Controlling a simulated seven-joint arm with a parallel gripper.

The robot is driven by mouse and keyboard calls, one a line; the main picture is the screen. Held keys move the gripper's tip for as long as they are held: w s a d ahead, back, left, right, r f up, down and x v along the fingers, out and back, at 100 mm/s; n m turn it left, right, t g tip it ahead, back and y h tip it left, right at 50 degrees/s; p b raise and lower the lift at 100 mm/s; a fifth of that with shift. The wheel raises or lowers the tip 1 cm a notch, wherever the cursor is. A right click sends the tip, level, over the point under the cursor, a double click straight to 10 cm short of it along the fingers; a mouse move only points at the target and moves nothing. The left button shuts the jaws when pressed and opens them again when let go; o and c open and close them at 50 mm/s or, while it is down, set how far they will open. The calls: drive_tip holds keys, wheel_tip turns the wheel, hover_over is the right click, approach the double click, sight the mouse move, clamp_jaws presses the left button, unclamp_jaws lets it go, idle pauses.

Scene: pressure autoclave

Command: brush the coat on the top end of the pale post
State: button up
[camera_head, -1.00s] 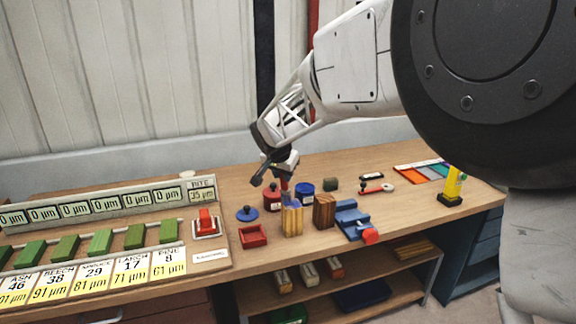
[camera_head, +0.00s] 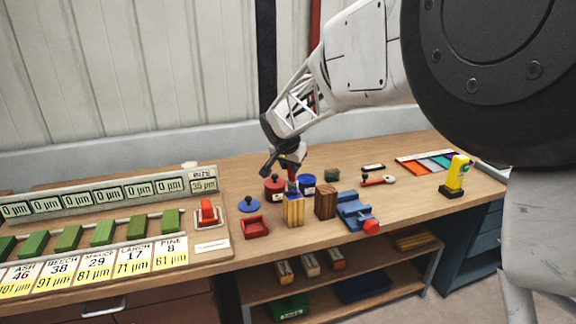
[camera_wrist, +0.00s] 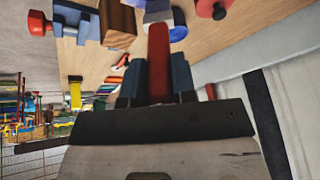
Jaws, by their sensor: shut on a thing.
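The pale post (camera_head: 294,212) stands upright on the bench, left of a dark brown block (camera_head: 325,203). Its top end looks bluish. My gripper (camera_head: 290,166) is above the post, shut on a red-handled brush (camera_wrist: 158,62). In the head view the red handle (camera_head: 292,174) points down at the top of the post. The bristles are not clear, and I cannot tell whether they touch the post. In the wrist view a grey-white surface (camera_wrist: 157,11) shows beyond the handle, partly hidden by it.
A red pot (camera_head: 274,188) and a blue pot (camera_head: 307,186) stand close behind the post. A blue vise (camera_head: 354,210) with a red knob is to the right. A red tray (camera_head: 256,227) and blue lid (camera_head: 249,204) lie to the left. A yellow device (camera_head: 455,176) stands far right.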

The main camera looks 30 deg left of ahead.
drive_tip(key=v, duration=0.8)
drive_tip(key=shift+w+r, duration=0.25)
drive_tip(key=shift+r, duration=0.25)
idle(1.3)
drive_tip(key=shift+a, duration=0.15)
